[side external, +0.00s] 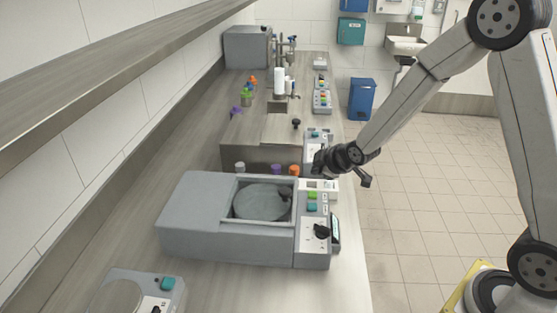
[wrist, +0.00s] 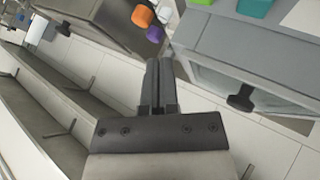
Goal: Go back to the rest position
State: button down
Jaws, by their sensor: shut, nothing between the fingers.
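My gripper (side external: 319,161) hangs in the air at the right edge of the bench, above and behind the control panel of a grey machine (side external: 190,219). It is empty. In the wrist view its two dark fingers (wrist: 159,74) lie side by side, pressed together. My arm reaches in from the right. The same machine, with its dark knob, seems to show at the right of the wrist view (wrist: 222,45), apart from the fingers.
The machine has a round grey plate (side external: 258,203) and a black knob (side external: 321,231). An orange cup (side external: 293,170) and a purple cup (side external: 278,169) stand behind it, close left of my gripper. A second panel (side external: 316,152) stands nearby. Open floor (side external: 430,190) lies to the right.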

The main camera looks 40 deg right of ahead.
jog(key=s+a+r+m+g, duration=0.1)
jog(key=s+a+m+g, duration=0.1)
jog(key=s, duration=0.8)
jog(key=s+a+m+g, duration=0.2)
jog(key=s+m+g, duration=0.2)
jog(key=s, duration=0.5)
jog(key=shift+s+a+r+m+g, duration=0.25)
jog(key=shift+s+r+m+g, duration=0.1)
jog(key=shift+m, duration=0.85)
